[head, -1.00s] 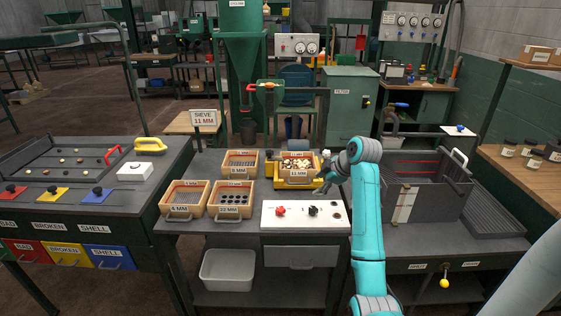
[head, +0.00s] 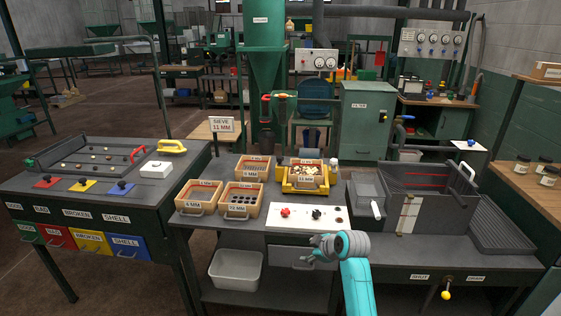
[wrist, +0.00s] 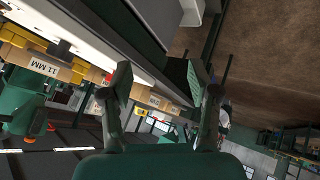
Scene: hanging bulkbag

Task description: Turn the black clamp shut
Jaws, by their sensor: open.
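The 11 mm sieve (head: 307,179), a wooden box with pale pieces in it, sits in a yellow cradle (head: 288,186) at the back of the table. A small dark upright part with a pale knob (head: 333,162) stands at the cradle's right end. It may be the black clamp, but it is too small to tell whether it is turned open or shut. My gripper (head: 311,249) is open and empty in front of the table's front edge, well short of the cradle. In the wrist view its two fingers (wrist: 158,82) are spread with nothing between them.
A white panel (head: 300,225) with a red and a black knob lies between my gripper and the cradle. Other wooden sieves (head: 198,186) stand to the left. A drawer (head: 292,250) is under the panel.

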